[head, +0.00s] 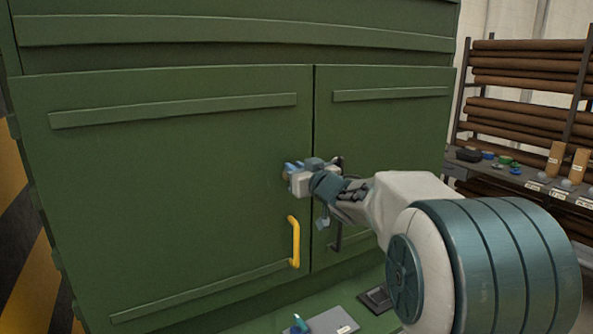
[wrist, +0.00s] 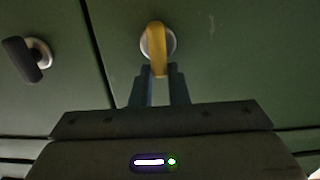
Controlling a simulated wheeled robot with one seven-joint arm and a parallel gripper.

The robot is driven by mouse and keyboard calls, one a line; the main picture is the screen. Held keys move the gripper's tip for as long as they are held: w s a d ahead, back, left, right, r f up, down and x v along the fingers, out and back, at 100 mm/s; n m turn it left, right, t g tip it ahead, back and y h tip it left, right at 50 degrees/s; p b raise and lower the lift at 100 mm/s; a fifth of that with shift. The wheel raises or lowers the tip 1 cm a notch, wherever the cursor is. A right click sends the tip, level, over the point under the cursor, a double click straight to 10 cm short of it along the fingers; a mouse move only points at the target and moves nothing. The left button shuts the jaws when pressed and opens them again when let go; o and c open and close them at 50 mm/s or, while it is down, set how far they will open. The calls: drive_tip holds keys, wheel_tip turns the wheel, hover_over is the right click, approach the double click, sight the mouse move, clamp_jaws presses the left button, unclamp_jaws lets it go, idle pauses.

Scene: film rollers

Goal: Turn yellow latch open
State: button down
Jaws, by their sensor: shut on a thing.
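The yellow latch (wrist: 156,42) sits on a round pale base on the green door in the wrist view. Its lever points down in that view, and its lower end is between my two fingers. My gripper (wrist: 160,80) is shut on it. In the head view my gripper (head: 291,172) is at the left door (head: 180,190), near the seam between the doors, and hides the latch there.
A black latch (wrist: 26,60) is across the seam in the wrist view. Below my gripper in the head view are a yellow door handle (head: 295,243) and a dark handle (head: 335,240). A rack of brown rolls (head: 530,75) and a shelf with small items stand at right.

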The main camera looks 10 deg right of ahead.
sight(280, 173)
drive_tip(key=n+b, duration=0.2)
drive_tip(key=a+n+b, duration=0.1)
drive_tip(key=n+b, duration=0.1)
drive_tip(key=n, duration=0.1)
drive_tip(key=f+n+b, duration=0.1)
drive_tip(key=n+b, duration=0.1)
drive_tip(key=n, duration=0.1)
drive_tip(key=shift+s+a, duration=0.25)
drive_tip(key=shift+a, duration=0.05)
drive_tip(key=n+b, duration=0.2)
drive_tip(key=n, duration=0.1)
drive_tip(key=n+b, duration=0.1)
drive_tip(key=shift+s+a+f, duration=0.1)
drive_tip(key=shift+a+f, duration=0.15)
drive_tip(key=shift+f, duration=0.15)
drive_tip(key=shift+a+f+n+b, duration=0.15)
drive_tip(key=shift+n+b, duration=0.45)
drive_tip(key=shift+n, duration=0.4)
drive_tip(key=shift+d+f+n+b, duration=0.15)
drive_tip(key=shift+n+b, duration=0.45)
drive_tip(key=shift+n, duration=0.4)
drive_tip(key=shift+a, duration=0.1)
drive_tip(key=c, duration=1.4)
unclamp_jaws()
drive_tip(key=shift+s, duration=0.15)
